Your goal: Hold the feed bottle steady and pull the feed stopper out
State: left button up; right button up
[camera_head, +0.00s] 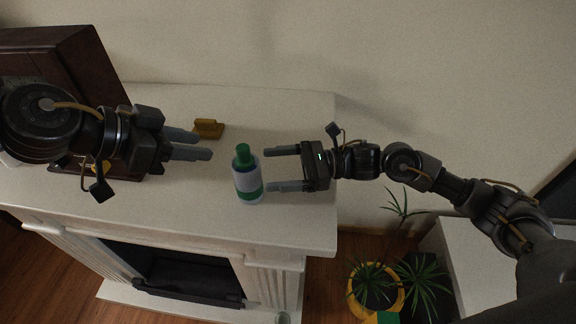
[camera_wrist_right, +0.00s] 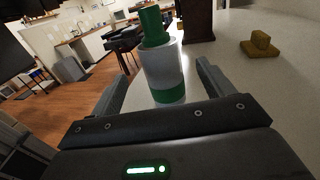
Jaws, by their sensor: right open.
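The feed bottle (camera_head: 248,184) stands upright on the white mantel top, pale with a green band near its base. The green feed stopper (camera_head: 243,152) sits in its top. In the right wrist view the bottle (camera_wrist_right: 162,72) and stopper (camera_wrist_right: 152,26) stand between and beyond the finger tips. My right gripper (camera_head: 268,170) is open, its fingers pointing left at the bottle, with the tips beside it. My left gripper (camera_head: 204,146) is to the left of the bottle, fingers pointing right toward it, apart from it. Its two fingers show a small gap, with nothing seen between them.
A yellow-brown block-like object (camera_head: 208,128) lies on the mantel (camera_head: 290,115) behind the left gripper. A dark wooden cabinet (camera_head: 75,60) stands at the back left. The mantel's right part is clear up to its edge. Potted plants (camera_head: 375,285) stand below on the right.

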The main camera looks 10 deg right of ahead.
aim_at(238, 171)
jog(key=a, duration=0.8)
jog(key=shift+w+a, duration=0.3)
jog(key=shift+w, duration=0.1)
